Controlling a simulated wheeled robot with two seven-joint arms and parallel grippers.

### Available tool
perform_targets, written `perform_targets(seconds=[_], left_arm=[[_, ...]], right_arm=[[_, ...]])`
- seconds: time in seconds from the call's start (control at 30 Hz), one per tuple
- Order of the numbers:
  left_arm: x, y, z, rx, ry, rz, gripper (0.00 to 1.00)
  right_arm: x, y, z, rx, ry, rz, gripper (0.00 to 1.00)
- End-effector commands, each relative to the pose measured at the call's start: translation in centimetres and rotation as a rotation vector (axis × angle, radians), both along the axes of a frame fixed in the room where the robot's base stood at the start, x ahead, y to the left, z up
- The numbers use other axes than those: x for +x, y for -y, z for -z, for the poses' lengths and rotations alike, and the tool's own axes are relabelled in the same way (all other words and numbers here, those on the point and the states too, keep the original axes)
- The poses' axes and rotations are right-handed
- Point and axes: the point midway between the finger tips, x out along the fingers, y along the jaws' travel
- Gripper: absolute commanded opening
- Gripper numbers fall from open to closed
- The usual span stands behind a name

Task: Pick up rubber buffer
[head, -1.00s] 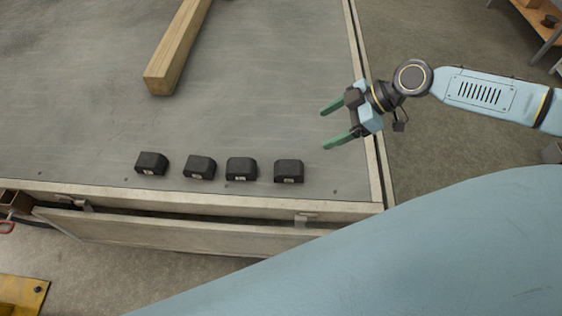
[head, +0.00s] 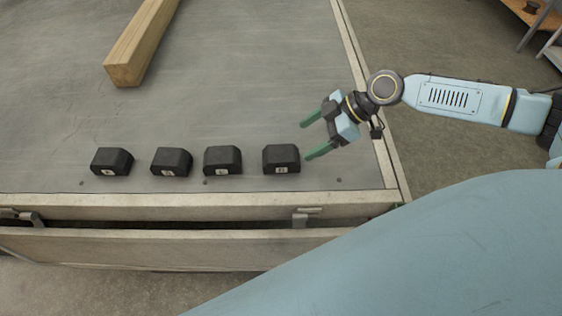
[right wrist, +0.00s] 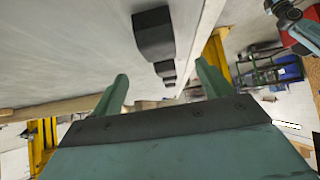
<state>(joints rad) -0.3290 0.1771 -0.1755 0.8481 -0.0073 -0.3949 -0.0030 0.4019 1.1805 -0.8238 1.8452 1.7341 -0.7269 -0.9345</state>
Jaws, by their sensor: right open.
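Several black rubber buffers stand in a row on the grey trailer bed near its front edge. In the head view they are the far left buffer (head: 112,162), the second (head: 171,162), the third (head: 222,160) and the rightmost (head: 281,159). Each has a small pale label on its front. My right gripper (head: 309,139) is open and empty, just right of the rightmost buffer and apart from it. In the right wrist view the nearest buffer (right wrist: 153,34) shows ahead of the open green fingers (right wrist: 166,88), with others behind it. My left gripper is not in view.
A wooden beam (head: 140,42) lies on the trailer bed (head: 230,80) at the back left. A raised pale rim (head: 362,75) runs along the bed's right side. A hinged side board (head: 180,248) hangs along the front edge.

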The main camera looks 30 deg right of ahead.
Motion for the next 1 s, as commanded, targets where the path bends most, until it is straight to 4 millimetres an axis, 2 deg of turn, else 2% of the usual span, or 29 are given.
perform_targets(seconds=[0.13,0.3,0.53,0.8,1.0], left_arm=[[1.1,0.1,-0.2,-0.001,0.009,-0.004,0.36],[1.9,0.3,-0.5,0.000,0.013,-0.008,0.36],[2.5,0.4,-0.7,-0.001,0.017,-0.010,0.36],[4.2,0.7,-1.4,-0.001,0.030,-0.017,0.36],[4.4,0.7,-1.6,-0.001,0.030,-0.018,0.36]], right_arm=[[1.0,-2.2,2.1,0.005,0.002,-0.001,0.78],[1.7,-3.8,4.0,0.003,0.001,0.000,0.78],[2.2,-4.9,5.2,0.001,0.002,-0.001,0.78],[3.4,-7.3,7.9,0.002,0.001,0.000,0.78],[3.5,-7.6,8.3,-0.001,0.001,0.000,0.78]])
